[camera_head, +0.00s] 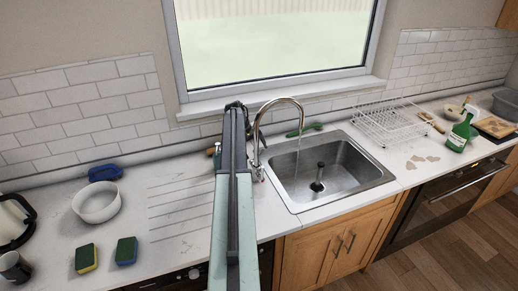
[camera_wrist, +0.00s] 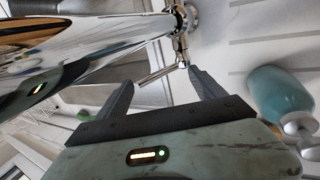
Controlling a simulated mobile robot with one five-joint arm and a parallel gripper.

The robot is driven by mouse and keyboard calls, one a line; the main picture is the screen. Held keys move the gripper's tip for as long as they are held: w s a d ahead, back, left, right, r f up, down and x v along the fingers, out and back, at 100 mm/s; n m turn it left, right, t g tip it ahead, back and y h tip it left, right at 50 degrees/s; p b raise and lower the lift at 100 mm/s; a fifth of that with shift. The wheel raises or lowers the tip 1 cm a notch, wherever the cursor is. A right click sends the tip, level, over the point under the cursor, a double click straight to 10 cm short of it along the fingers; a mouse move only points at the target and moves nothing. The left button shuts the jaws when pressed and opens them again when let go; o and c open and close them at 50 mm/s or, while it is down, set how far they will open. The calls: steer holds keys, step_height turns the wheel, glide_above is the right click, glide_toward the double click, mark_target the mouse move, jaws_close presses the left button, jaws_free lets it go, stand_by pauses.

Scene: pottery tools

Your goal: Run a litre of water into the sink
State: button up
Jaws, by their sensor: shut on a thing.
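The chrome tap (camera_head: 281,100) arches over the basin's left side. A thin pale line, which looks like running water (camera_head: 299,150), drops from its spout. In the wrist view the shiny tap body (camera_wrist: 75,62) fills the upper left. My gripper (camera_wrist: 160,78) is at the tap's thin lever (camera_wrist: 157,75), which lies between the fingers, and is shut on it. In the head view my arm hides the gripper's fingers.
A teal bottle (camera_wrist: 280,95) stands close to the gripper's right. A white dish rack (camera_head: 390,122) and a green spray bottle (camera_head: 461,132) are right of the sink. A white bowl (camera_head: 97,203) and two sponges (camera_head: 86,258) (camera_head: 126,251) are at left.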

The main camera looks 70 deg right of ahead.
steer(key=o, duration=0.4)
steer(key=shift+w+a+r+p, duration=0.25)
steer(key=shift+w+a+p, duration=0.05)
steer(key=shift+w+a, duration=0.9)
steer(key=shift+o, duration=0.4)
steer(key=shift+w+a+r, duration=0.2)
steer(key=shift+w+a, duration=0.3)
steer(key=shift+w, duration=0.05)
steer(key=shift+r+p, duration=0.4)
steer(key=shift+p, duration=0.15)
step_height(320, 180, up, 3)
steer(key=p, duration=0.3)
steer(key=shift+d, duration=0.1)
steer(key=c, duration=0.6)
steer(key=r+p, duration=0.2)
steer(key=p, duration=0.1)
steer(key=r+p, duration=0.1)
steer(key=r, duration=0.1)
steer(key=shift+s+d+r, duration=0.1)
steer(key=shift+s+d, duration=0.1)
steer(key=shift+d, duration=0.2)
